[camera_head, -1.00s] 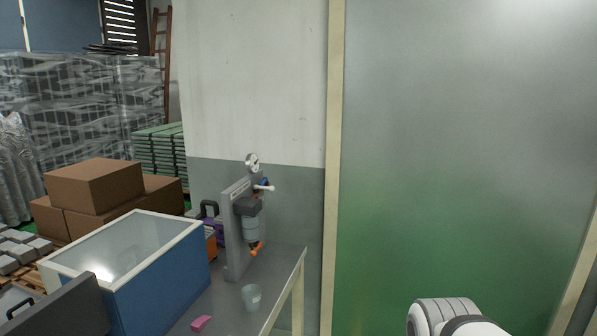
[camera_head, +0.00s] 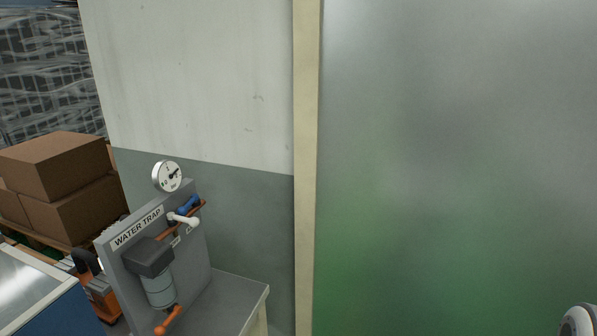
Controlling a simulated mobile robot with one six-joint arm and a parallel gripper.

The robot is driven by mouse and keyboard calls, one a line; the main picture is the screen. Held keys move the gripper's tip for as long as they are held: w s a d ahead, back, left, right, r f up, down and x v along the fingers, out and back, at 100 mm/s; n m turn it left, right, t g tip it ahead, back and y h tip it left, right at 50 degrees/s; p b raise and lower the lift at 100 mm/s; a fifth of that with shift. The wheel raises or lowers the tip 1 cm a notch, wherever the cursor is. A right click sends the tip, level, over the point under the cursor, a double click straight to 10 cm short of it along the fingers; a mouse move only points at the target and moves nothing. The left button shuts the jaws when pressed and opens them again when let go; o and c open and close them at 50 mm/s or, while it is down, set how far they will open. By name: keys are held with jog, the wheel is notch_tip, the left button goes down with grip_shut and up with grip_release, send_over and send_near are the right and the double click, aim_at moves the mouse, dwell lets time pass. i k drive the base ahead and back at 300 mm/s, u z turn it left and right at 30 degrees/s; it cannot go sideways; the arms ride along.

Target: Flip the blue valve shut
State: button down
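The blue valve (camera_head: 188,206) sits on the upper right part of a grey panel (camera_head: 190,262) labelled "WATER TRAP". It lies along a copper-coloured pipe, and its blue part slants up to the right. A white lever (camera_head: 185,220) sticks out just below and in front of it. The small size hides how far the valve is turned. My gripper is not in view. Only a white rounded part of my arm shows at the bottom right corner, far from the valve.
A gauge (camera_head: 168,176) tops the panel. A grey trap with a clear bowl (camera_head: 158,287) and an orange lever (camera_head: 169,320) sit below. The bench top (camera_head: 232,301) is bare right of the panel. A blue box (camera_head: 45,300) stands left; a frosted panel (camera_head: 450,170) fills the right.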

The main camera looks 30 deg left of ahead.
aim_at(195, 200)
jog(key=u, duration=0.55)
jog(key=i, duration=1.05)
jog(key=u, duration=1)
jog(key=k, duration=0.8)
jog(key=u, duration=0.2)
jog(key=i, duration=0.9)
jog(key=z, duration=0.1)
